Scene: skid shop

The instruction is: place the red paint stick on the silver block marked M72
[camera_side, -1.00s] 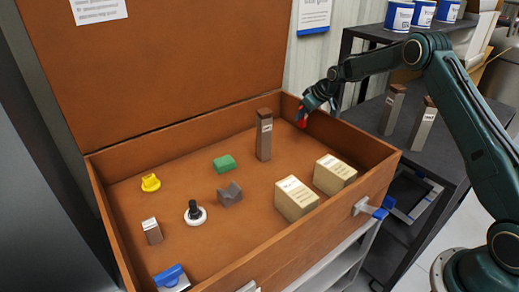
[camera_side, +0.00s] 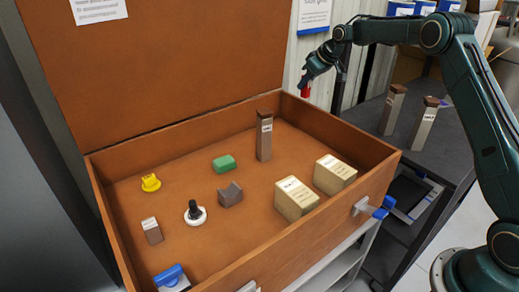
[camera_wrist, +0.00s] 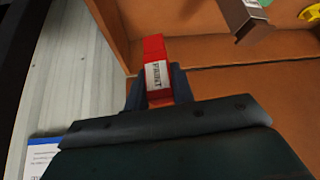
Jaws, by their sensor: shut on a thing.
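My gripper (camera_side: 306,84) is shut on the red paint stick (camera_side: 305,92) and holds it in the air above the crate's far right corner. In the wrist view, the stick (camera_wrist: 154,52) stands out between the jaws (camera_wrist: 157,88), with its white label facing the camera. I cannot read M72 on any block. Candidates are a tall grey block with a brown top (camera_side: 264,142) standing in the crate, a short grey block (camera_side: 151,232) at its left, and two tall grey blocks (camera_side: 392,113) (camera_side: 424,127) on the dark bench.
The open brown crate (camera_side: 215,128) has raised walls and a tall lid. It holds a yellow knob (camera_side: 151,183), a green block (camera_side: 224,164), a notched grey block (camera_side: 230,195), a black-and-white knob (camera_side: 194,213) and two beige boxes (camera_side: 296,199) (camera_side: 335,174).

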